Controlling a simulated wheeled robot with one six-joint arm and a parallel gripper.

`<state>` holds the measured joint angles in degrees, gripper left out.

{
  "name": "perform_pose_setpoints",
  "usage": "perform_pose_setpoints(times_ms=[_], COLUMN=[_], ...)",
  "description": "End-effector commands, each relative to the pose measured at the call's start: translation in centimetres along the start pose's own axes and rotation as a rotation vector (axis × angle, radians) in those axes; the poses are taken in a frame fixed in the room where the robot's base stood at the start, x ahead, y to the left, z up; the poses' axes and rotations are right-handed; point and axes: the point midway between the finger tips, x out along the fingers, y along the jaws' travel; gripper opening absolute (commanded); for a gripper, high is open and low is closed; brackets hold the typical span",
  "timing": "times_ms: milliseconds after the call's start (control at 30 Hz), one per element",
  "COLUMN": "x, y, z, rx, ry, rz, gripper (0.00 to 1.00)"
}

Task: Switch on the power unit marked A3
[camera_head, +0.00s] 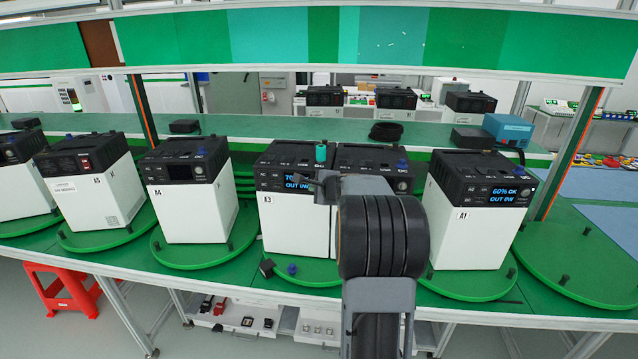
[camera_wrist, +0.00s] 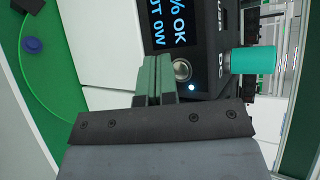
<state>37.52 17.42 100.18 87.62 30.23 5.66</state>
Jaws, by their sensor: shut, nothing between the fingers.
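The power unit marked A3 (camera_head: 287,222) stands on a green round plate in the middle of the head view, white below with a black top. Its screen (camera_head: 295,182) is lit; the wrist view shows "% OK" and "OUT 0W" on the screen (camera_wrist: 172,22). A round silver button (camera_wrist: 182,70) sits below the screen text, with a small blue light (camera_wrist: 191,87) glowing beside it. My gripper (camera_wrist: 155,72) is shut and empty, its fingertips right by the button; I cannot tell whether they touch. It also shows in the head view (camera_head: 318,181), partly hiding A3's front.
A teal cylinder (camera_head: 320,154) stands out from A3's top. A neighbouring unit (camera_head: 375,158) is close on the right, mostly behind my arm. Unit A1 (camera_head: 465,235) is further right, A4 (camera_head: 188,210) left. A blue cap (camera_head: 292,269) lies on A3's plate.

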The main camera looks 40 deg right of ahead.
Motion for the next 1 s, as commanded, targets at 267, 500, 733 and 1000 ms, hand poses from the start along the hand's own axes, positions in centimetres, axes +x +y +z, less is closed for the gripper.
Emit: perform_pose_setpoints(times_ms=[267,500,733,1000], x=[-1.8,-3.0,-3.2,-3.2], y=[1.6,2.3,2.3,2.3], z=[1.4,2.2,2.3,2.3], rx=[-0.003,-0.001,-0.001,-0.001], ry=[-0.001,-0.001,0.0,0.0], rz=[-0.002,-0.001,-0.001,-0.001], gripper=[0.0,0.0,0.0,0.0])
